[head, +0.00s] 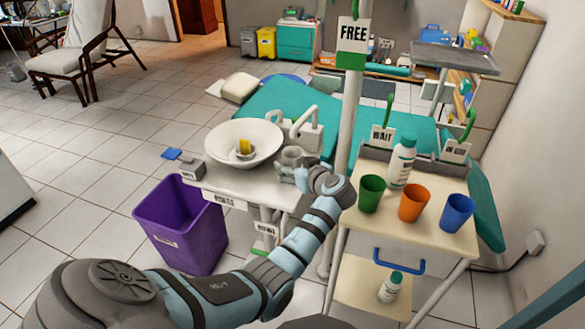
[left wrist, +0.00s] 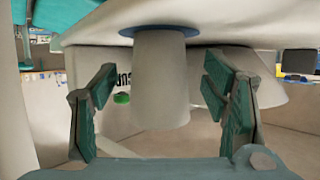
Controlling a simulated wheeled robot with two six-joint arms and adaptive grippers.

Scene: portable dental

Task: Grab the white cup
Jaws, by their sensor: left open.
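The white cup (left wrist: 160,75) shows in the left wrist view, where the picture is upside down. It stands on a round blue disc (left wrist: 158,30) on a pale surface. My left gripper (left wrist: 157,92) is open, its two teal fingers apart on either side of the cup in the picture, with clear gaps between. I cannot tell the cup's depth between the fingers. In the head view my left gripper (head: 291,166) is over the right part of the white sink unit, beside the basin; the cup cannot be clearly made out there. My right gripper is not in view.
The white basin (head: 218,136) is left of my gripper, with a white tap unit (head: 309,135) behind. A cart (head: 432,238) on the right holds green (head: 371,194), orange (head: 413,204) and blue (head: 457,214) cups and a bottle (head: 401,163). A purple bin (head: 180,222) stands at left.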

